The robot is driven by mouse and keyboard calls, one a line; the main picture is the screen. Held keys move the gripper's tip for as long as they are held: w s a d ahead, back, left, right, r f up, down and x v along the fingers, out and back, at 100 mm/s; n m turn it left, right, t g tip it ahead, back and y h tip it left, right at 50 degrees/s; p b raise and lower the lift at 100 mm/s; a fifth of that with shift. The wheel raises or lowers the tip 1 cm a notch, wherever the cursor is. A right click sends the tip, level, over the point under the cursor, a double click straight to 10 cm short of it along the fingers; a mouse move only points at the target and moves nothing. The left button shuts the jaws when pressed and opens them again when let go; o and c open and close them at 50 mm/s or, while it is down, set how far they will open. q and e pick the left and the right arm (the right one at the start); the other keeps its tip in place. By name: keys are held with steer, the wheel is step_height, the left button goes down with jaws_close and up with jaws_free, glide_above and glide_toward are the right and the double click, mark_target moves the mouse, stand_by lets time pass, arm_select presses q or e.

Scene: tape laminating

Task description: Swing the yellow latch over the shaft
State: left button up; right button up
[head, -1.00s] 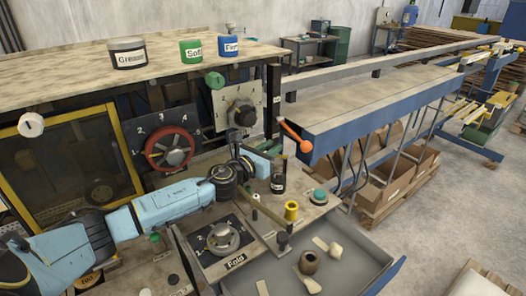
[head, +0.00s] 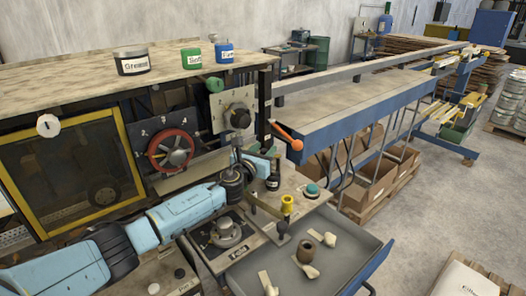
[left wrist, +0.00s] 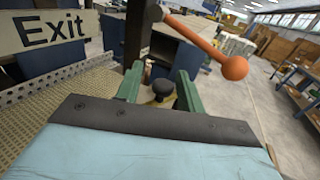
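An olive-yellow bar (head: 265,207), which looks like the latch, lies slantwise above the work plate. A black knob (head: 282,227) is at its near right end. A yellow spool-like part (head: 287,203) stands beside it; I cannot tell which part is the shaft. My left gripper (head: 262,165) is behind and above the bar, near a dark labelled bottle (head: 273,183); its fingertips are hard to see there. In the left wrist view, its green fingers (left wrist: 160,92) are apart. A dark knob with a yellowish base (left wrist: 163,88) shows between them; contact is unclear. My right gripper is out of view.
An orange-ball lever (head: 291,138) sticks out right of the gripper. A red handwheel (head: 171,150) and a black dial (head: 238,117) are on the panel behind. The Fold dial (head: 228,232) and a grey tray (head: 330,240) with loose pieces lie nearer.

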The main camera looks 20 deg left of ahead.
arm_select(q)
steer(key=shift+s+d+r, duration=0.1)
steer(key=shift+s, duration=0.05)
steer(key=shift+s, duration=0.2)
steer(key=s, duration=1.2)
steer(key=shift+s+a, duration=0.2)
steer(key=shift+s, duration=0.2)
